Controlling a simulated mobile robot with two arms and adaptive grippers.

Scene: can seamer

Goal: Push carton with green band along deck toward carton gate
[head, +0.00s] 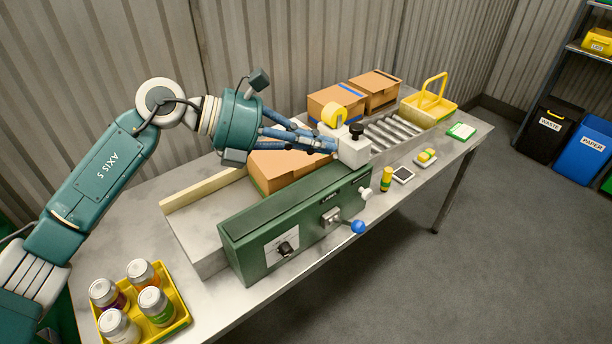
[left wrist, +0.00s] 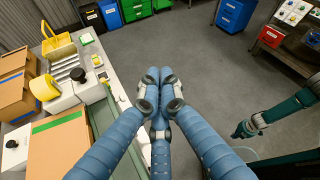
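The carton with the green band (left wrist: 62,148) is a brown box on the deck (head: 195,222). Its green band (left wrist: 55,122) shows in the left wrist view. In the head view the carton (head: 272,172) is partly hidden by my left arm and the green machine housing. My left gripper (head: 332,147) is over the housing side of the carton, its blue fingers together with nothing between them; they also show in the left wrist view (left wrist: 160,76). I cannot tell whether it touches the carton. My right gripper (left wrist: 245,129) is small at the right of the wrist view. I cannot identify the carton gate for certain.
A white block (head: 353,152) with a black knob and a yellow roll (head: 333,116) stand past the carton. Rollers (head: 390,131) lie beyond. Two brown cartons (head: 335,98) stand behind. The green housing (head: 290,230) has a blue-knobbed lever (head: 357,226). A yellow tray (head: 180,318) holds several cans.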

